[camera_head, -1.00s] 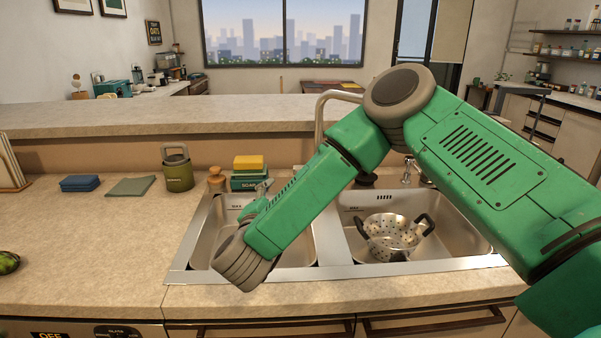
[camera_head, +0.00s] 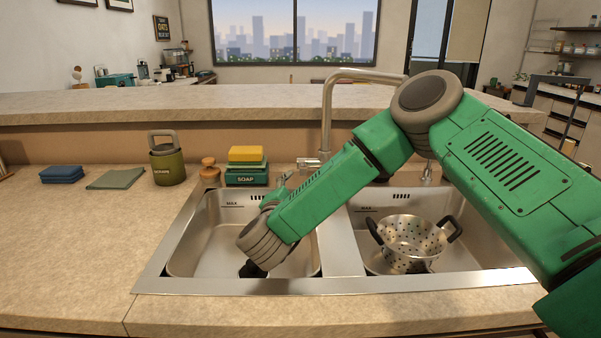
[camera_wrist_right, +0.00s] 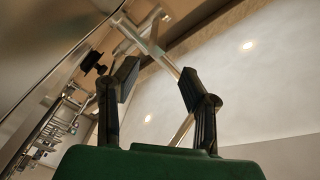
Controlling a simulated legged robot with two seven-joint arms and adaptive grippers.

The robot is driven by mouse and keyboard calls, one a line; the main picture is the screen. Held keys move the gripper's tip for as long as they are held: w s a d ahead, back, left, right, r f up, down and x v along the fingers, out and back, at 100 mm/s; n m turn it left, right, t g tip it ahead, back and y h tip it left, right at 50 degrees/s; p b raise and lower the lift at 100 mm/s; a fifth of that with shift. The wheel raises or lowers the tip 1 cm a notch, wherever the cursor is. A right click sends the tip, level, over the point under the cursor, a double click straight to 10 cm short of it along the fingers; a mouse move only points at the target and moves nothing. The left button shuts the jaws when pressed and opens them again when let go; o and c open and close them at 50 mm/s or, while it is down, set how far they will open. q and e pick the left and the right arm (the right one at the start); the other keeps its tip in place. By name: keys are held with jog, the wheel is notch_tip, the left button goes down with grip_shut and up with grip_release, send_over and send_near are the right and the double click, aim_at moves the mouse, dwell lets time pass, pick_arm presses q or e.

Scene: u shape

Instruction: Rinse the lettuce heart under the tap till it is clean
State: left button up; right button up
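No lettuce heart shows in either view now. The silver tap (camera_head: 327,115) stands behind the sink, its spout arching up and to the right, partly behind my right arm. My right forearm reaches down over the left basin (camera_head: 205,245), and its wrist hides most of the hand in the head view. In the right wrist view, the two dark fingers of my right gripper (camera_wrist_right: 158,80) stand apart with no food between them. Silver bars, perhaps tap parts, show beyond the fingers; I cannot tell whether they touch. My left gripper is not in view.
A colander (camera_head: 412,240) sits in the right basin (camera_head: 480,240). Behind the left basin stand a soap box with a yellow sponge (camera_head: 246,165), a wooden-topped bottle (camera_head: 209,172) and a green canister (camera_head: 167,160). A folded cloth (camera_head: 115,178) lies farther left.

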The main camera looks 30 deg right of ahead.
aim_at(304, 171)
jog(key=x, duration=0.8)
jog(key=shift+s+d+f, duration=0.35)
jog(key=shift+f, duration=0.05)
jog(key=shift+w+r, duration=0.15)
jog(key=shift+w, duration=0.45)
jog(key=shift+w+a+r, duration=0.1)
jog(key=shift+w, duration=0.05)
jog(key=shift+d, duration=0.55)
grip_shut()
